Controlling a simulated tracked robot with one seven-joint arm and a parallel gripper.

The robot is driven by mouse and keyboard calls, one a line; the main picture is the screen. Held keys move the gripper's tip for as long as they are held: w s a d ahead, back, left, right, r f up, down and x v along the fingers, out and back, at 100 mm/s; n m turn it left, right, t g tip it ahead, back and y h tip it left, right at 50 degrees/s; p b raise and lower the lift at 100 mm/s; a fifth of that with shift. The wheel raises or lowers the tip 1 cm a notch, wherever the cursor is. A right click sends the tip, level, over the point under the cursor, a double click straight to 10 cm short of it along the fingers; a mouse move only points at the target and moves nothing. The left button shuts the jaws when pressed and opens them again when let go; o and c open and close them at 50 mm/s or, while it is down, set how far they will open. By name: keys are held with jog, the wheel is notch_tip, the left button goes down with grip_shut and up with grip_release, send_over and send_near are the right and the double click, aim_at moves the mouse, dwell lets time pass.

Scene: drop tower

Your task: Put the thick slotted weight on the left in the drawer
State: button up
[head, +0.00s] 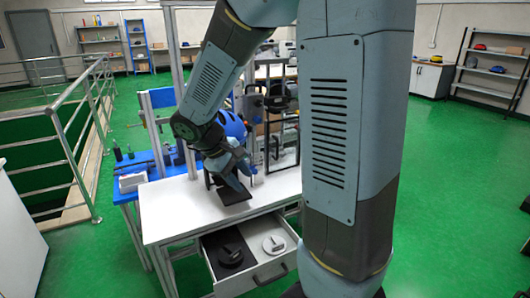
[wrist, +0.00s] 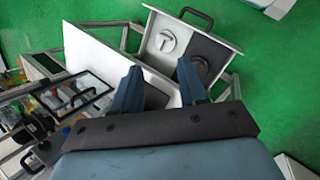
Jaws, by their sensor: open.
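The drawer (head: 290,261) is pulled open at the table's front. A dark round weight (head: 230,255) lies in its dark left half. A pale round weight (head: 273,244) with a slot-like mark lies in its light right half. In the wrist view the drawer (wrist: 222,42) appears turned round, with the pale weight (wrist: 168,42) on the left and the dark weight (wrist: 200,65) on the right. Which weight is thicker I cannot tell. My gripper (head: 238,179) is open with nothing seen between its fingers, over the table behind the drawer. Its fingers (wrist: 160,80) point toward the drawer side.
A black pad (head: 236,193) lies on the white table (head: 165,212) near my gripper. A dark upright frame (head: 283,140) and a blue round object (head: 230,124) stand behind it. A blue bench (head: 122,192) with small items is at left. The table's front left is clear.

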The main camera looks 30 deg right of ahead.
jog(key=s+r+m+t+y, duration=0.5)
jog(key=s+r+m, duration=0.1)
jog(key=s+r, duration=0.8)
jog(key=shift+s+t+y, duration=0.35)
jog(key=shift+t+y, duration=0.05)
